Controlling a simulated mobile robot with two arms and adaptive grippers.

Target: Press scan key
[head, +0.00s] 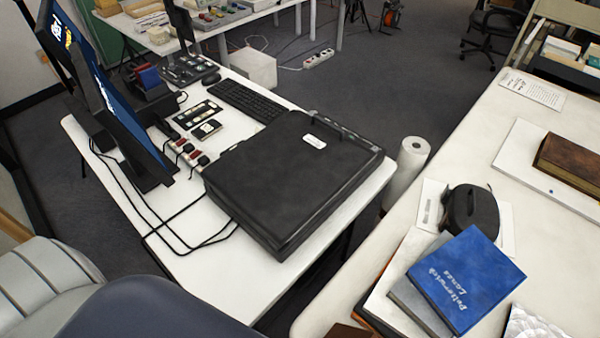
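A black flatbed scanner (290,180) lies on the white desk with its lid down. It has a small white label (314,141) near its far edge. A strip with small keys (345,132) runs along that far edge. The markings are too small to read, so I cannot tell which one is the scan key. Neither of my grippers shows in the head view.
Monitors (122,110), a black keyboard (247,101) and small devices (197,113) stand on the desk, with cables at its near left. The right table (470,135) holds a blue book (466,278).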

